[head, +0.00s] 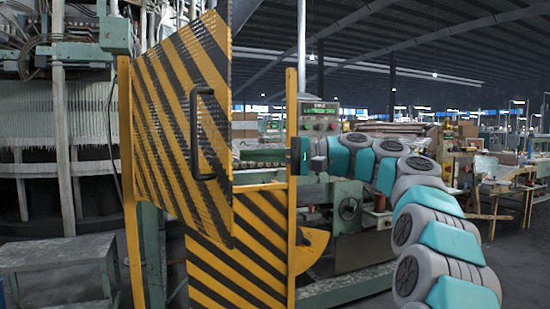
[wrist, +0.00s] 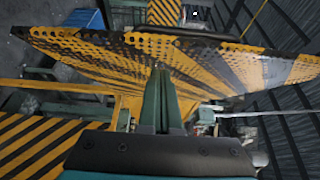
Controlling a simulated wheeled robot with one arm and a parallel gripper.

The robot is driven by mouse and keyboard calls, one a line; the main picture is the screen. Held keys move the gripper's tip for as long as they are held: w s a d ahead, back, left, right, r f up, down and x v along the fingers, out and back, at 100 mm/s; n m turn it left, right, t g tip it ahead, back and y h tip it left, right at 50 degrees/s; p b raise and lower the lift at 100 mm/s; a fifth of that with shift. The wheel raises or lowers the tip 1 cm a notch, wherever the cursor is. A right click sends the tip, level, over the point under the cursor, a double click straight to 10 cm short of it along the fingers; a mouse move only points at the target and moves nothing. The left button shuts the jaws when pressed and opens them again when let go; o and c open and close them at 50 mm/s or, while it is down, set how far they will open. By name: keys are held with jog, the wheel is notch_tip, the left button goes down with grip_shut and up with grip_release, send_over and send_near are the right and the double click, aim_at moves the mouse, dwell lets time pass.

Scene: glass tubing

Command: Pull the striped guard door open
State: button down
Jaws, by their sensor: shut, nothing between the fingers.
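The striped guard door (head: 165,95) is a perforated yellow and black panel. It stands ajar, angled out from the yellow frame post (head: 291,120), with a gap between its free edge and that post. Its black handle (head: 194,135) is on the face seen in the head view. In the wrist view the perforated door (wrist: 90,52) spans the picture ahead of my gripper (wrist: 160,72). My gripper's fingers are together and empty, pointing at the door; contact cannot be told. In the head view my arm ends by the frame post, and the fingertips are not clear.
A fixed striped lower panel (head: 240,265) stands below the opening. A green machine (head: 345,210) is behind the frame. A metal bench (head: 55,253) stands at the left. Open floor lies at the right, before cluttered workbenches (head: 490,175).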

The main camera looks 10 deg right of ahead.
aim_at(232, 158)
jog(key=a, duration=0.1)
jog(key=s+a, duration=0.1)
jog(key=a, duration=0.1)
jog(key=s+a, duration=0.1)
jog(key=shift+a, duration=0.35)
jog(key=shift+s+a+b, duration=0.45)
jog(key=shift+s+a, duration=0.05)
jog(key=shift+a, duration=0.05)
jog(key=s+a+m+t+h, duration=0.1)
jog(key=s+a, duration=0.3)
jog(key=a, duration=0.5)
jog(key=s+a+m+t+h, duration=0.1)
jog(key=s+a+m+t, duration=0.2)
jog(key=a, duration=0.7)
jog(key=s+a+m+t+h, duration=0.1)
jog(key=s+a+t, duration=0.3)
jog(key=a, duration=0.5)
jog(key=shift+s+a+m+h, duration=0.3)
jog(key=shift+s+m+h, duration=0.1)
jog(key=shift+s, duration=0.5)
